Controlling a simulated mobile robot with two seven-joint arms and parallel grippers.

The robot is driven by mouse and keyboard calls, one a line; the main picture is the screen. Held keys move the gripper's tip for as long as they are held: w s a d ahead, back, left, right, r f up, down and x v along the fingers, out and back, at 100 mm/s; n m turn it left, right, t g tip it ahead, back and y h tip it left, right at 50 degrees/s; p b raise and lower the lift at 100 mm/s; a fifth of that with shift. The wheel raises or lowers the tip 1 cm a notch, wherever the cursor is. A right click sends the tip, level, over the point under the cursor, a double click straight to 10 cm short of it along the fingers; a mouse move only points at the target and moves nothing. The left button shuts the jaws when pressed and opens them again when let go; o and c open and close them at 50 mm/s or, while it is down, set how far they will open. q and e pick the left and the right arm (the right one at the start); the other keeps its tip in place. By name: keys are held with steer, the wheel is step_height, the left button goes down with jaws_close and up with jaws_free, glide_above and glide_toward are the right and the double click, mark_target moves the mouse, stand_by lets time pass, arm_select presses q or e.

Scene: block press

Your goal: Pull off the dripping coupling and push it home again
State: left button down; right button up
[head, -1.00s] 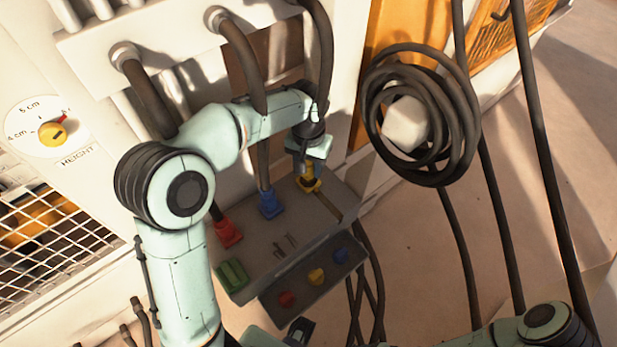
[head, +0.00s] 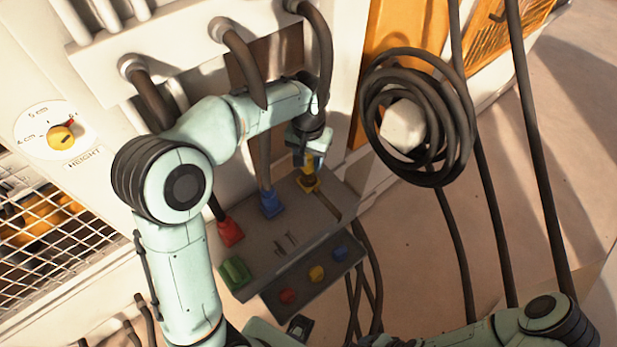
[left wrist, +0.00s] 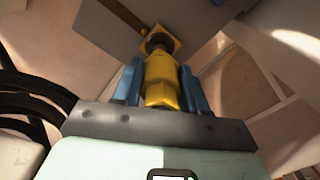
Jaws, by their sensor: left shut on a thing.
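My left gripper (head: 308,160) is shut on a yellow coupling (left wrist: 160,82), held between blue fingers in the left wrist view. Beyond its tip is a yellow square socket plate (left wrist: 174,45) with a dark round part at its middle. The plate also shows in the head view (head: 311,186), on a grey panel just below the gripper. I cannot tell whether the coupling still touches the socket. A brown streak (head: 328,205) runs from the plate across the panel. No drops can be made out.
Beside the yellow socket are a blue coupling (head: 271,204), a red coupling (head: 230,233) and a green block (head: 235,273). A tray (head: 330,279) below carries red, yellow and blue knobs. A coiled dark hose (head: 450,120) hangs to the right. A height dial (head: 60,137) is at left.

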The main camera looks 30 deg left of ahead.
arm_select(q)
steer(key=shift+r, duration=0.3)
steer(key=shift+f, duration=0.15)
steer(key=shift+f+b, duration=0.8)
steer(key=shift+f, duration=0.9)
steer(key=shift+p, duration=0.3)
stand_by(0.7)
steer(key=shift+f+b, duration=0.4)
steer(key=shift+f, duration=0.3)
stand_by(0.5)
steer(key=c, duration=0.5)
jaws_free()
